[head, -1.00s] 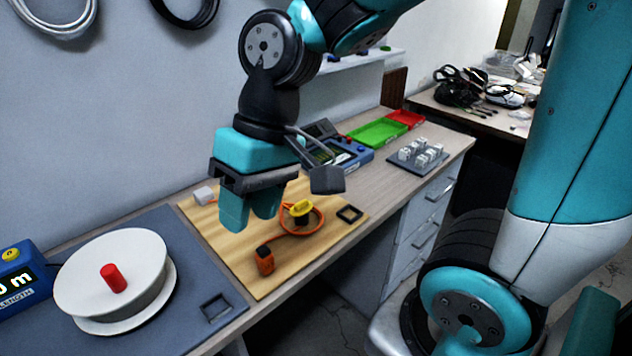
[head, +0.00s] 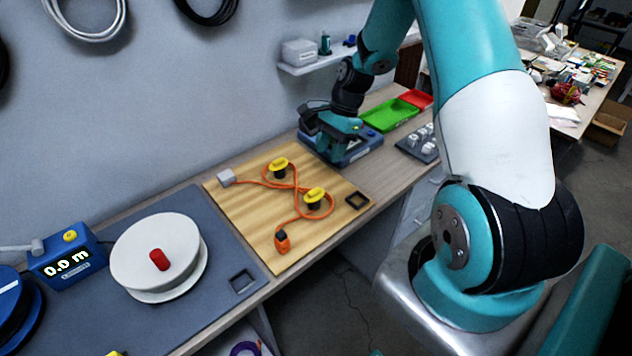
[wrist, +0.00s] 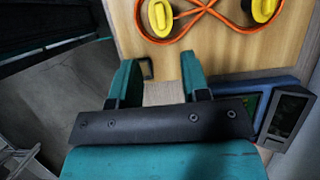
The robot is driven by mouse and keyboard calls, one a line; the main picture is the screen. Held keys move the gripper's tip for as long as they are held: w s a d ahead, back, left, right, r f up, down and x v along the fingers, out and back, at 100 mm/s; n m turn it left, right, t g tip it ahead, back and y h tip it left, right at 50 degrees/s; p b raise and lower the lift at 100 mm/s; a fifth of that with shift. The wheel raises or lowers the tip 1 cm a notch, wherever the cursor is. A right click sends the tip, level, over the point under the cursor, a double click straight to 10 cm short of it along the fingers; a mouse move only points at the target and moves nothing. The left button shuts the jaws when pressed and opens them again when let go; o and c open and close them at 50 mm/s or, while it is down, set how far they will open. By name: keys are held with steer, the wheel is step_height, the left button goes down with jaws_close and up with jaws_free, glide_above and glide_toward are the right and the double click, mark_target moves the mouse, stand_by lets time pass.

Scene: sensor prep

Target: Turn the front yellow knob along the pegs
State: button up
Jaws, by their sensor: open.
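The front yellow knob (head: 315,194) stands on a dark peg on the wooden board (head: 235,205); it also shows at the top of the wrist view (wrist: 160,16). The back yellow knob (head: 278,163) stands behind and to its left, and is partly cut off in the wrist view (wrist: 262,8). An orange cable (head: 297,182) loops around both and crosses between them, ending at an orange plug (head: 283,241). My gripper (wrist: 160,70) is open and empty. In the head view it is over the blue instrument, right of the board, apart from both knobs; its fingertips are unclear there.
The blue instrument (head: 358,152) sits close to my gripper. A black square frame (head: 357,200) lies at the board's right corner, and a white block (head: 226,177) at its left. A white spool (head: 150,250) stands left. Green (head: 390,114) and red (head: 416,99) trays lie behind.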

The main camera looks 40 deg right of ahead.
mark_target(315, 190)
steer(key=p+x, duration=0.2)
steer(key=x, duration=0.9)
steer(key=shift+p, duration=0.3)
jaws_close()
